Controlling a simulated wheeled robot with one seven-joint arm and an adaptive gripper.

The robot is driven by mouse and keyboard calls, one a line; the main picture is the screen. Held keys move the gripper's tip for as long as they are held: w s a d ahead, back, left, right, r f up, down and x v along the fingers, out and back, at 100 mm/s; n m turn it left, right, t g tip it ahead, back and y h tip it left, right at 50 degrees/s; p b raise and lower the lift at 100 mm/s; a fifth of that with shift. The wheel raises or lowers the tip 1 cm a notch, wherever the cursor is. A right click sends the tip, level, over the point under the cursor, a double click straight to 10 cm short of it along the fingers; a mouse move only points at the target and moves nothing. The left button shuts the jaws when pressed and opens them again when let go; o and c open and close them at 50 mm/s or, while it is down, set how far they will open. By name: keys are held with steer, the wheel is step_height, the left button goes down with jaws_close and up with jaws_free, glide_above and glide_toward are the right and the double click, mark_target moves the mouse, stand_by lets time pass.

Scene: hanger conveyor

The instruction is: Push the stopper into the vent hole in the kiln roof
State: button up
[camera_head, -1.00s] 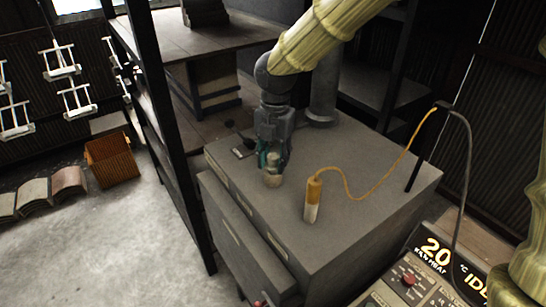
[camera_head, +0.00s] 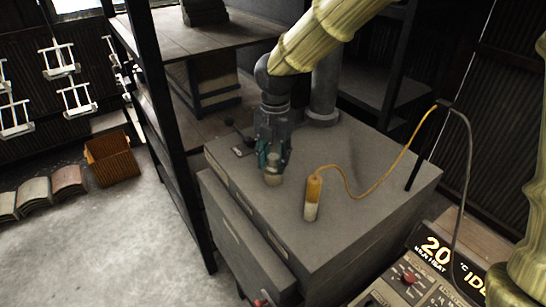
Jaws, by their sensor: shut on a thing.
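The kiln roof (camera_head: 350,165) is a flat grey top of a box-shaped kiln in the middle of the view. My gripper (camera_head: 272,170) points down over its left part and is shut on the stopper (camera_head: 272,179), a small pale tan piece. Only the stopper's lower part shows below the fingers. It is at or just above the roof; I cannot tell if it touches. The vent hole is not visible; the gripper and stopper may hide it.
A yellow-and-white cylinder (camera_head: 313,198) stands on the roof right of my gripper, its orange cable running to a black post (camera_head: 425,150). A grey pipe (camera_head: 324,90) rises behind. A small dark lever (camera_head: 238,135) lies left. A control panel (camera_head: 420,275) stands front right.

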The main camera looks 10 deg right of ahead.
mark_target(274, 156)
steer(key=shift+f, duration=0.5)
stand_by(0.3)
steer(key=o, duration=0.8)
steer(key=o, duration=0.6)
steer(key=shift+c, duration=0.2)
step_height(274, 156, up, 12)
steer(key=shift+s, duration=0.1)
